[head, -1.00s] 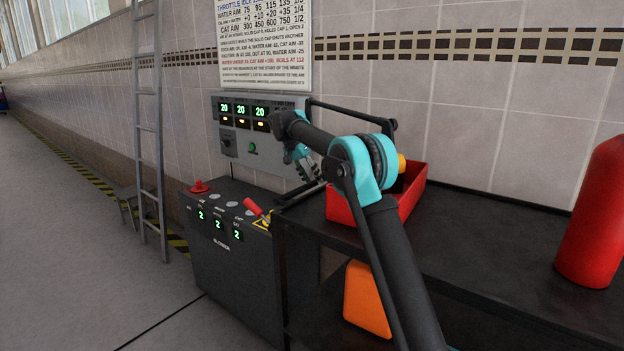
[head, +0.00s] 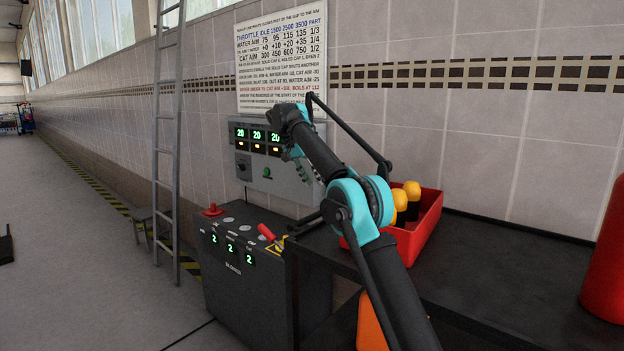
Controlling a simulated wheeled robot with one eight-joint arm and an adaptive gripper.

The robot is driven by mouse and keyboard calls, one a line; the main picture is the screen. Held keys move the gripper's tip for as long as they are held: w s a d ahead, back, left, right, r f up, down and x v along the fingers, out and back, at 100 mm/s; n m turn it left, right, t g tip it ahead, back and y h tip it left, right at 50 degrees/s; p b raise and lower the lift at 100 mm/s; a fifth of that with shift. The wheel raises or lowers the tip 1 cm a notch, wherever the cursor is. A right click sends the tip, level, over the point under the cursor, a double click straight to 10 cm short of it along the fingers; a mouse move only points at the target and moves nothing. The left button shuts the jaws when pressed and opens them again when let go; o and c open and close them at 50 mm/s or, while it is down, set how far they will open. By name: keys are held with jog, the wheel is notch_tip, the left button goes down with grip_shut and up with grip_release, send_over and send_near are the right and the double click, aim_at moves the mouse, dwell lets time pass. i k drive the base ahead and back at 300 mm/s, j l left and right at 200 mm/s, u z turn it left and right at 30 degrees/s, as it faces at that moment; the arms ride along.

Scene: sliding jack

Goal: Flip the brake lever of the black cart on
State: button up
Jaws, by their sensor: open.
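My gripper (head: 308,172) is in front of the grey wall panel, small and partly hidden by my own arm. It is open, and I see nothing held in it. No cart with a clear brake lever shows. A dark object (head: 6,246) is cut off at the left edge on the floor; I cannot tell whether it is part of the black cart. A red-handled lever (head: 266,232) stands tilted on top of a dark control box (head: 240,285), below and left of my gripper and apart from it.
A black bench (head: 480,270) with a red bin (head: 428,222) and a red cylinder (head: 606,255) fills the right. The grey panel (head: 243,165) is on the wall. A ladder (head: 166,150) leans left of the box.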

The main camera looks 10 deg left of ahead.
aim_at(268, 235)
jog(key=k+j, duration=0.1)
jog(key=j, duration=0.3)
jog(key=k+j, duration=0.15)
jog(key=j, duration=0.25)
jog(key=k+j, duration=0.1)
jog(key=j, duration=0.35)
jog(key=k+j, duration=0.15)
jog(key=j, duration=0.25)
jog(key=k+j, duration=0.1)
jog(key=j, duration=0.3)
